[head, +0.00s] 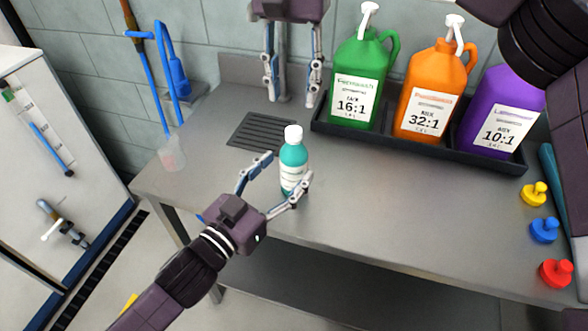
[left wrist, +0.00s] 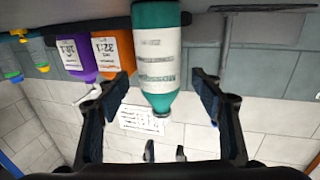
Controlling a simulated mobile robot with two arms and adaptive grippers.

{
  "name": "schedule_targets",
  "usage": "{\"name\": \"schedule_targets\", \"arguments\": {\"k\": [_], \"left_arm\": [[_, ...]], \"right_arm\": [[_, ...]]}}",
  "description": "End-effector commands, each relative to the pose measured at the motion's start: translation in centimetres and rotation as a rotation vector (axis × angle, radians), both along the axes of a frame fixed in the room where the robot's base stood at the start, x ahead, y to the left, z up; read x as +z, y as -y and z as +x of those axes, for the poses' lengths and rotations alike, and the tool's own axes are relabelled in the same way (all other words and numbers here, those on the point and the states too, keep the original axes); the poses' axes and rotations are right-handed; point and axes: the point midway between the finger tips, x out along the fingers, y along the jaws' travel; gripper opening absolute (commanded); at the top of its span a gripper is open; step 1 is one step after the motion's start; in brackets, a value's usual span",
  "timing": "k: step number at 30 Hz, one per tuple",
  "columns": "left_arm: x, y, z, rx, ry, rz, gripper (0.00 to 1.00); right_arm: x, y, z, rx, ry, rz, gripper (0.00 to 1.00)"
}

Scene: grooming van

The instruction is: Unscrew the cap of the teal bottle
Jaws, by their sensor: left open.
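The teal bottle (head: 293,168) stands upright on the steel table (head: 400,200), with a white label and a white cap (head: 293,134) on top. My left gripper (head: 284,169) is open at the bottle, one finger on each side of it. In the left wrist view the bottle (left wrist: 157,50) appears upside down between the spread fingers (left wrist: 165,100); I cannot tell whether either finger touches it. My right gripper (head: 292,98) points down behind the bottle, open and empty, apart from the cap.
Green (head: 358,75), orange (head: 432,90) and purple (head: 500,110) jugs stand in a black tray (head: 410,150) behind and right. Yellow (head: 534,193), blue (head: 544,230) and red (head: 556,272) knobbed pieces lie at the right. A dark grate (head: 255,132) is behind left. The table's front middle is clear.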

Motion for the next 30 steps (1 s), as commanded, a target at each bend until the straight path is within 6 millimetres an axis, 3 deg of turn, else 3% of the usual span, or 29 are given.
{"name": "schedule_targets", "arguments": {"k": [9,19,30], "left_arm": [[0.0,1.8,2.7,0.0,-0.001,-0.001,0.61],[0.0,2.0,2.8,0.0,-0.001,0.0,0.6],[0.0,2.0,2.8,0.0,-0.001,-0.001,0.19]], "right_arm": [[-0.1,0.0,0.0,-0.001,-0.001,0.001,0.36],[-0.1,0.0,0.0,-0.001,-0.001,0.001,0.36],[-0.1,0.0,0.0,-0.001,-0.001,0.001,0.36]]}}
